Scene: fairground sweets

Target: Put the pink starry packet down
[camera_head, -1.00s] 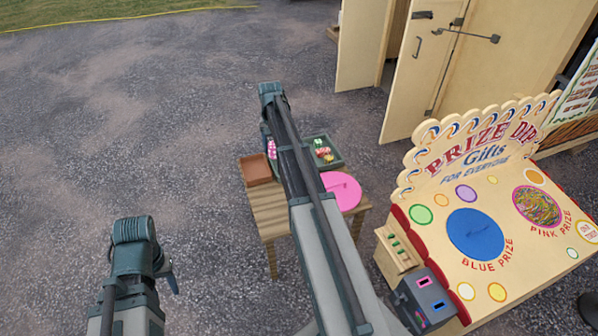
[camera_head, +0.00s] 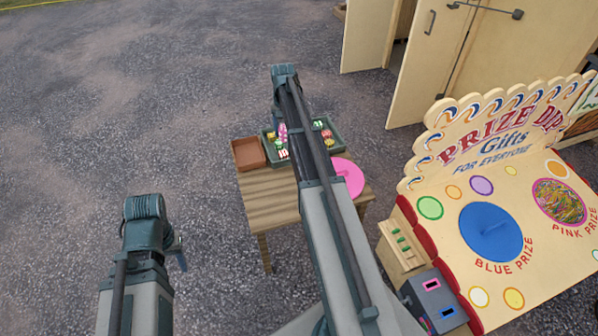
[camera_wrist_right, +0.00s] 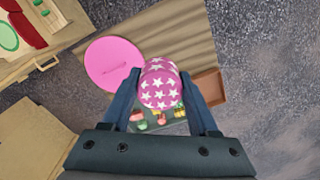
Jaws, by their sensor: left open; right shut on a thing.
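The pink packet with white stars (camera_wrist_right: 158,84) is between the fingers of my right gripper (camera_wrist_right: 160,76), which is shut on it. In the head view a bit of the packet (camera_head: 283,132) shows left of my right arm, over the green tray (camera_head: 340,157). I cannot tell whether it touches the tray. The right gripper itself is mostly hidden behind the arm there. My left gripper (camera_head: 178,258) is at the lower left, empty and away from the table; only part of it shows, and it is open.
The tray holds several small colourful sweets (camera_head: 327,134) and stands on a wooden table (camera_head: 265,205). A brown box (camera_head: 248,154) is left of it, and a pink disc (camera_head: 348,177) at the right. A prize stall (camera_head: 450,215) stands to the right.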

